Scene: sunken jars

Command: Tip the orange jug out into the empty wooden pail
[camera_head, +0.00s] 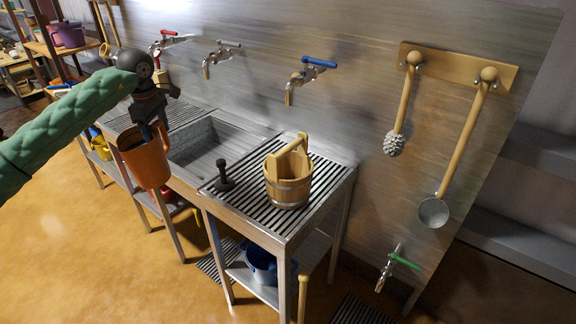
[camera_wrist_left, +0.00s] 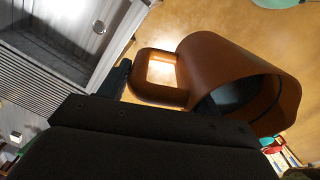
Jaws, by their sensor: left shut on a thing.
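The orange jug (camera_head: 147,160) hangs in the air at the left of the head view, in front of the sink counter, about upright. The wooden pail (camera_head: 289,192) stands upright on the slatted counter to the right, well apart from the jug. Its raised handle shows, and its inside is mostly hidden. My right gripper is not in view.
A sink basin (camera_head: 205,146) lies between jug and pail. A dark upright knob (camera_head: 224,177) stands left of the pail. A blue-handled tap (camera_head: 304,76) juts from the wall above the pail. A brush and a ladle (camera_head: 433,212) hang at the right.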

